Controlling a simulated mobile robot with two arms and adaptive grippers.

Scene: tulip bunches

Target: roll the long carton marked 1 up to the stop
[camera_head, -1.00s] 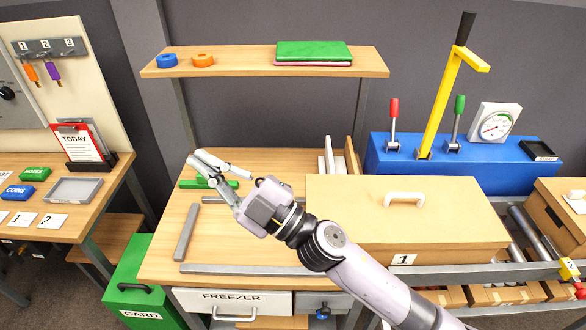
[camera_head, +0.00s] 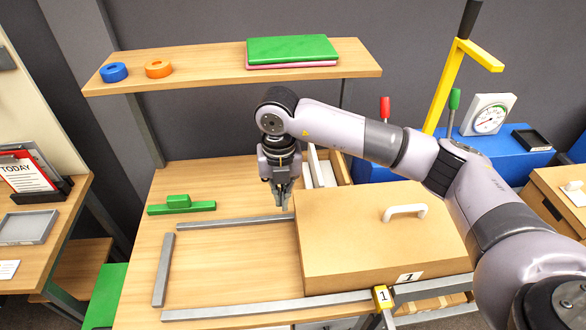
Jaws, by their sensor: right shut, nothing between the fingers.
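The long tan carton (camera_head: 350,255) with a white handle and a label 1 (camera_head: 410,278) lies at the right part of the table, over the roller track's end. A short grey bar (camera_head: 162,270), which looks like the stop, lies across the left end of the lane. Bare table separates it from the carton. My right gripper (camera_head: 281,197) is shut and empty, pointing down at the carton's back left corner. Whether it touches the carton I cannot tell. My left gripper is not in view.
Grey rails line the lane at the back (camera_head: 235,230) and front (camera_head: 240,308). A yellow tag 1 (camera_head: 381,297) is on the front rail. A green block (camera_head: 181,206) lies behind the lane. A shelf (camera_head: 210,80) overhangs the back. My right arm crosses above the carton.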

